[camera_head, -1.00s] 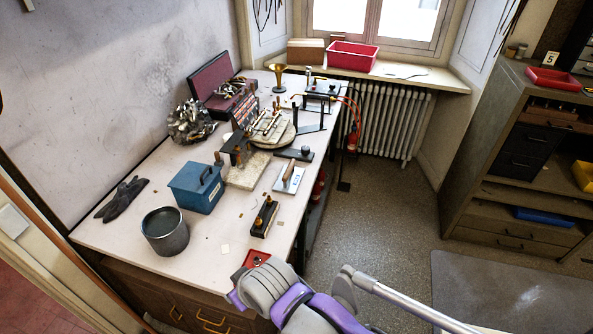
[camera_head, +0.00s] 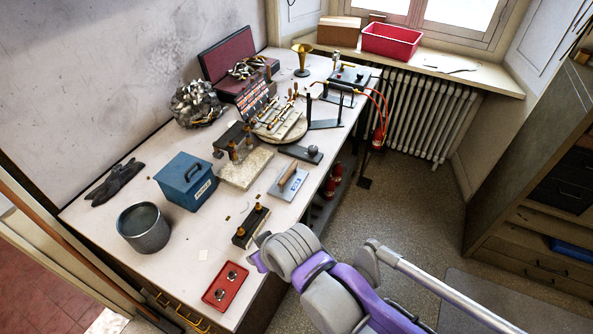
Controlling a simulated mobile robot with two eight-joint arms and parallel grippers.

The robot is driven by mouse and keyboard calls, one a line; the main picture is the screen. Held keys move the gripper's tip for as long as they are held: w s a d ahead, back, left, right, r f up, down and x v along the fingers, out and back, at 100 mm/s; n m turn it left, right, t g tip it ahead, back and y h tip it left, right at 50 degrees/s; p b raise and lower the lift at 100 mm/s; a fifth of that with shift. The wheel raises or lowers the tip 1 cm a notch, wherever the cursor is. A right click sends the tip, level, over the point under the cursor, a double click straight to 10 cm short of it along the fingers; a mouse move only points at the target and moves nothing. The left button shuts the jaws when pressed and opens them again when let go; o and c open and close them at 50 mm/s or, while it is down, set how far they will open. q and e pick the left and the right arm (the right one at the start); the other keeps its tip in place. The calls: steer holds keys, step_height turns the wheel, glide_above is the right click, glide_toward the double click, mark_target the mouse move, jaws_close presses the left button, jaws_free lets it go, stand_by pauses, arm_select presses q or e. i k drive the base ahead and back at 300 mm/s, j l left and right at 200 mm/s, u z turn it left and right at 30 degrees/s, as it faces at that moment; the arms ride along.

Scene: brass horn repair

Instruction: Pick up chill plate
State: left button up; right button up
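A flat pale-grey plate with a wooden bar handle (camera_head: 287,183) lies on the workbench right of the beige slab; it looks like the chill plate, though I cannot read its label. Nothing touches it from above. My purple and grey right arm comes in from the lower right and ends over the bench's front edge, below the plate and apart from it. No gripper fingers show on it. My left gripper is out of view.
The workbench (camera_head: 105,236) holds a black block with brass knobs (camera_head: 251,226), a red tray (camera_head: 226,287), a blue box (camera_head: 186,181), a grey pot (camera_head: 144,228) and a beige slab (camera_head: 246,169). A radiator (camera_head: 427,118) stands beyond.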

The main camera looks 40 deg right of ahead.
mark_target(285, 187)
steer(key=i+l, duration=0.1)
steer(key=l, duration=0.6)
steer(key=i+l+u, duration=0.1)
steer(key=l, duration=0.95)
